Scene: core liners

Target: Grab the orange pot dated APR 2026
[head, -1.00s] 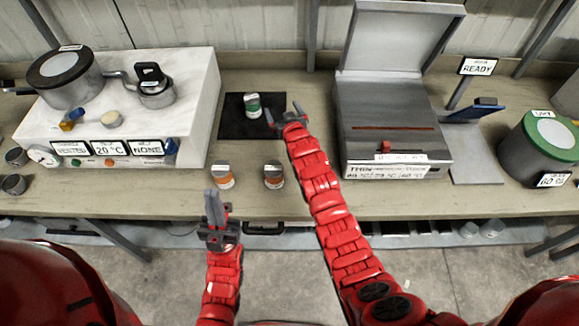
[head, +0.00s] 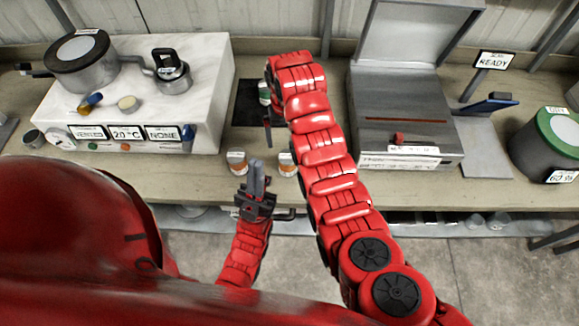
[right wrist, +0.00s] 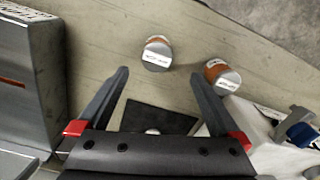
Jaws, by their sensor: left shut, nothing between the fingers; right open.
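Two small grey-lidded pots with orange bands stand on the bench: a left orange pot (head: 236,163) and a right orange pot (head: 287,168), partly covered by my arms. In the right wrist view the right one (right wrist: 157,54) stands ahead between the finger lines, and the left one (right wrist: 222,76) is beyond the right finger. Their date labels are too small to read. My right gripper (right wrist: 158,78) is open and empty, pointing down over the bench. My left gripper (head: 257,165) is shut and empty, in front of the pots, its tips appearing between them.
A green-banded pot (head: 264,95) stands on the black mat (head: 245,105), partly behind my right arm. A white machine (head: 205,85) is on the left, a steel box with open lid (head: 405,115) on the right. A large green-lidded pot (head: 556,133) stands far right.

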